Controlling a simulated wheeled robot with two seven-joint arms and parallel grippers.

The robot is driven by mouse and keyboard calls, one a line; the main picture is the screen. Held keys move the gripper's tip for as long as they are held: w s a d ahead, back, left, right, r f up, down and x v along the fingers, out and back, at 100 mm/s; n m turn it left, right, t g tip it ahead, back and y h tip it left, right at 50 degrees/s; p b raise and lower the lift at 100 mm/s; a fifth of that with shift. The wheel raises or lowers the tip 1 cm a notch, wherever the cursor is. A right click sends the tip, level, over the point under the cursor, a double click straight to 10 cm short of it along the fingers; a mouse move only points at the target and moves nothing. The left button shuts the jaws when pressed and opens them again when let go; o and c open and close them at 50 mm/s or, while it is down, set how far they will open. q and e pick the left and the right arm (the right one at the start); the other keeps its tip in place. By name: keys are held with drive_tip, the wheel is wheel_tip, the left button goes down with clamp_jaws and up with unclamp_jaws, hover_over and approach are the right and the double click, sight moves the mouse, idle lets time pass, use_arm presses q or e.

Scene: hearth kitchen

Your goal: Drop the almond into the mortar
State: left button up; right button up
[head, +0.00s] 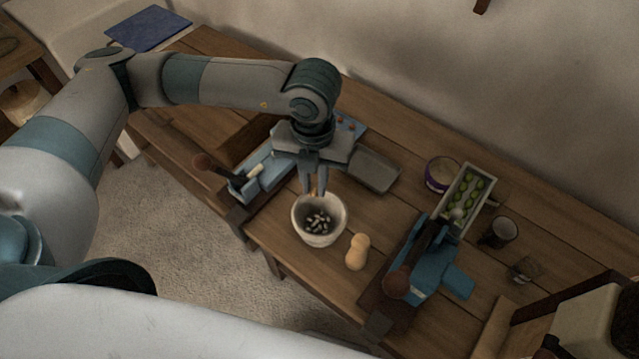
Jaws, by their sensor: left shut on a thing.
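The mortar (341,224) is a white bowl near the front edge of the wooden table, with several small dark and pale pieces inside. My left gripper (316,191) points down just above the mortar's far rim. Its fingers are shut on the almond (317,192), a tiny brownish thing that is mostly hidden between the fingertips. I cannot tell whether the fingertips are just over the rim or slightly behind it. My right gripper is not in view.
A pale wooden pestle-like piece (357,252) stands right of the mortar. A grey tray (374,170) lies behind it. A blue tool with a dark handle (262,175) is left; another blue device (420,262) is right, by a box of green items (481,172).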

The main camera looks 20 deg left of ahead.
use_arm(q)
drive_tip(key=n, duration=0.4)
drive_tip(key=d+n, duration=0.1)
drive_tip(key=n, duration=0.2)
drive_tip(key=shift+s+d+f+p, duration=0.1)
drive_tip(key=shift+s+f+p, duration=0.15)
drive_tip(key=shift+p, duration=0.05)
drive_tip(key=shift+f, duration=0.1)
drive_tip(key=shift+f+b, duration=2.05)
drive_tip(key=shift+f, duration=1.1)
